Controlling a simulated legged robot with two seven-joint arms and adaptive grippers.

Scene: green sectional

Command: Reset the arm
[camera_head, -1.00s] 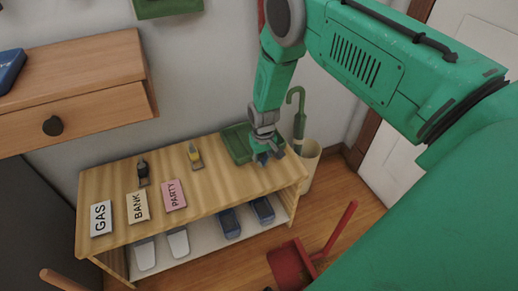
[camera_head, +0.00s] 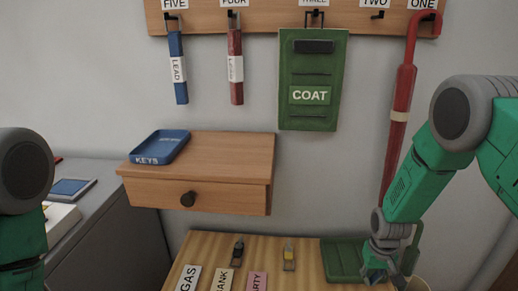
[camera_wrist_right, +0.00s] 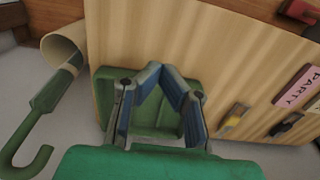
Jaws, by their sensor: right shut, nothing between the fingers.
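My right arm comes in from the right in the head view. Its gripper (camera_head: 378,276) is low over the right end of the wooden bench, by a green tray (camera_head: 340,258). In the right wrist view the blue-padded fingers (camera_wrist_right: 158,70) meet at their tips and hold nothing. The green tray (camera_wrist_right: 108,92) lies behind them in that view; whether they touch it is unclear. A part of my left arm shows at the left edge of the head view, but its gripper is out of view.
Above hang a green COAT bag (camera_head: 312,85), a red umbrella (camera_head: 398,115) and blue and red tags. A drawer shelf (camera_head: 235,165) holds a blue KEYS tray (camera_head: 160,146). A green umbrella (camera_wrist_right: 42,115) leans in a bin (camera_wrist_right: 66,47) beside the bench.

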